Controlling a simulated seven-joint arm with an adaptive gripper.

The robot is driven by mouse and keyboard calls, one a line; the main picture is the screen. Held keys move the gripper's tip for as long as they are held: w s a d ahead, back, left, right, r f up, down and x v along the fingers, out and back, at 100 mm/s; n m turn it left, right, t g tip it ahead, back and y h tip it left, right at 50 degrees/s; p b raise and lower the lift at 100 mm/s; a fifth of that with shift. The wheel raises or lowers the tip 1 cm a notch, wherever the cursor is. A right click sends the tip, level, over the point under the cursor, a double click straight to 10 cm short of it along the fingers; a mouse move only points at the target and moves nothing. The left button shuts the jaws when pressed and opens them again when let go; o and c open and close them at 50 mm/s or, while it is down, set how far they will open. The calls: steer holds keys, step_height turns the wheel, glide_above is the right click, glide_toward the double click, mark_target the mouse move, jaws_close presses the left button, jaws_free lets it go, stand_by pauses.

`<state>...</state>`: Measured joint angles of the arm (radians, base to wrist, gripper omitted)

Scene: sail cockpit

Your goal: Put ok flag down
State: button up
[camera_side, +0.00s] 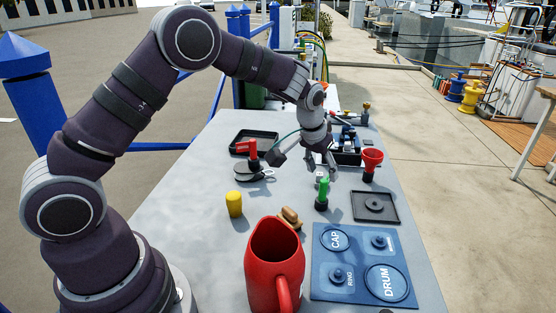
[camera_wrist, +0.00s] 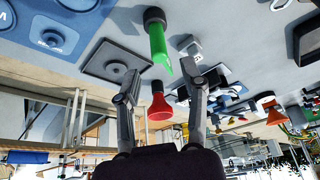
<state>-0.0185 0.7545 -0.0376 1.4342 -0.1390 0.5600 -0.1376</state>
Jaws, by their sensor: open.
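The green flag (camera_side: 322,188) stands upright on its round black base on the grey table, right of the table's middle in the side view. In the wrist view the green flag (camera_wrist: 158,45) shows near the top, just beyond my fingertips, with its black base at the frame's upper edge. My gripper (camera_side: 321,168) is a little above and behind the flag in the side view. In the wrist view my gripper (camera_wrist: 166,78) has its two fingers spread wide apart, with nothing held between them.
A blue board (camera_side: 364,238), a red jug (camera_side: 273,268), a wooden-handled brush (camera_side: 290,217) and a yellow cylinder (camera_side: 234,204) are nearer the camera. A black tray (camera_side: 236,152) lies farther back.

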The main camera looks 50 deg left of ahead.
steer(key=s+d+r+m, duration=0.1)
steer(key=s+r, duration=0.9)
steer(key=r, duration=0.2)
steer(key=s+d+m+t+h, duration=0.1)
steer(key=s, duration=1.1)
steer(key=shift+m, duration=0.3)
